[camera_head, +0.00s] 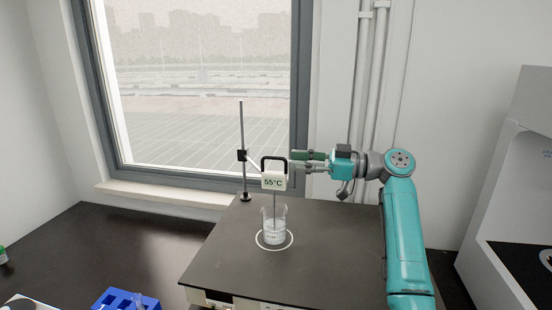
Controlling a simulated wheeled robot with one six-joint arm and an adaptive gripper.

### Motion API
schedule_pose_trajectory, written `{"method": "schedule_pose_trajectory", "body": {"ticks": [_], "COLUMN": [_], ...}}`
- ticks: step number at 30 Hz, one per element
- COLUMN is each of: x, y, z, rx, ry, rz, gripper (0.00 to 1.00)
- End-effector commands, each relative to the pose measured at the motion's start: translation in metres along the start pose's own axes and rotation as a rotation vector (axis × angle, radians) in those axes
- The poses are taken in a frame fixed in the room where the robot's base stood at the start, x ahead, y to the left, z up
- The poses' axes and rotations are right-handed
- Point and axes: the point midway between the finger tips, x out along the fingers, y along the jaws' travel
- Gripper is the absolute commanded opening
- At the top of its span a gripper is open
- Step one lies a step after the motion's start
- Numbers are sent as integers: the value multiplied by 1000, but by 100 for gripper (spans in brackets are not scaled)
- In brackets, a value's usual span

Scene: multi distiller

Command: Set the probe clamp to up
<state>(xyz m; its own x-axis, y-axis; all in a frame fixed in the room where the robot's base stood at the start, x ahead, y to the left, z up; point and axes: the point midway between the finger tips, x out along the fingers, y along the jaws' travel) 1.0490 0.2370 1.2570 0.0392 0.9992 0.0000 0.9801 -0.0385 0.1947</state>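The probe clamp is a white block (273,182) reading "55°C" with a black loop handle (274,158) on top. A thin arm joins it to a black fitting on an upright metal rod (242,135). A thin probe hangs from the block down into a glass beaker (274,225) that holds clear liquid. My gripper (299,161) reaches in from the right, its fingers pointing left at handle height. The fingers look apart, with a gap between them, and their tips are just right of the handle. I cannot tell whether they touch it.
The beaker stands in a white ring on a dark platform (310,270), whose right part is clear. A window (200,80) is behind. A blue rack (118,299) is at the lower left. A white cabinet (495,215) stands at the right.

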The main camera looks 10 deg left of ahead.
Motion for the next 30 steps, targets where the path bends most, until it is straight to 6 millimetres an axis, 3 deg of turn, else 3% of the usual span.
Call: {"method": "schedule_pose_trajectory", "body": {"ticks": [6, 12, 24, 28, 30], "x": [39, 59, 65, 65, 65], "y": [-1, 0, 0, 0, 0], "z": [0, 0, 0, 0, 0], "rx": [-1, 0, 0, 0, 0], "ry": [0, 1, 0, 0, 0], "rz": [-2, -1, 0, 0, 0], "gripper": [35, 35, 35, 3, 0]}}
